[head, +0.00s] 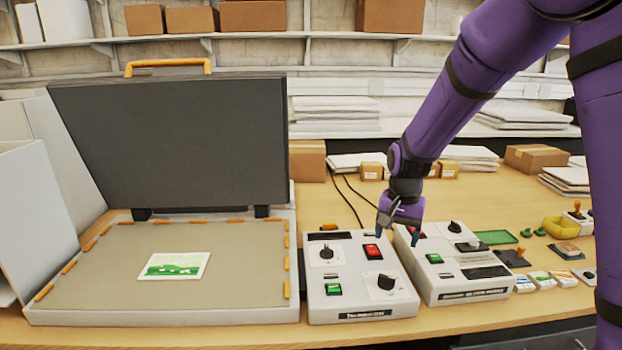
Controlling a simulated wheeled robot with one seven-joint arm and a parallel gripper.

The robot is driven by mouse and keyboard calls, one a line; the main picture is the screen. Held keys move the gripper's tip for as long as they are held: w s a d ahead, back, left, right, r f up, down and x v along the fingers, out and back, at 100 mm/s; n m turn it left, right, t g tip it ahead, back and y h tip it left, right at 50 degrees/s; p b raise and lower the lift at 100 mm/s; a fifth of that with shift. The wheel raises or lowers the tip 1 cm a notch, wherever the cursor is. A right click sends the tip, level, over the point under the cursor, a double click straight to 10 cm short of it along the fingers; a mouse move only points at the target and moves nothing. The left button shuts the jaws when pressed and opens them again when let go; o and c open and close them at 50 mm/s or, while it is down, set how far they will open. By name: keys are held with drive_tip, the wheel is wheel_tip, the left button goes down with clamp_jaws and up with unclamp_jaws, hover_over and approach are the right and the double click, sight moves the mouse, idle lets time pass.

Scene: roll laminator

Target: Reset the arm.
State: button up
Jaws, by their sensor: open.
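My gripper (396,231) hangs at the end of my purple arm, pointing down over the two control boxes. It is open, with one fingertip above the right side of the left control box (336,270) and the other over the right control box (450,285). I see nothing held between the fingers. The red button (372,251) of the left box is just left of the gripper. A red button on the right box is partly hidden behind the gripper. I cannot tell whether the fingertips touch anything.
An open press with a raised dark lid (175,145) stands at left, a green-and-white card (175,266) on its bed. Stamps, small boxes and a yellow bowl (567,227) crowd the right of the table. Cardboard boxes and paper stacks (335,110) line the back.

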drive_tip(key=s+d+r+n+t, duration=0.2)
drive_tip(key=s+d+r, duration=0.1)
drive_tip(key=s+r, duration=0.6)
drive_tip(key=s+d+r+n+t, duration=0.1)
drive_tip(key=s+d+r+n, duration=0.1)
drive_tip(key=s+r, duration=0.75)
drive_tip(key=s+d+n+t, duration=0.1)
drive_tip(key=s+t, duration=0.1)
drive_tip(key=s, duration=0.8)
drive_tip(key=shift+d+r+n, duration=0.2)
drive_tip(key=shift+r+n, duration=0.2)
idle(0.3)
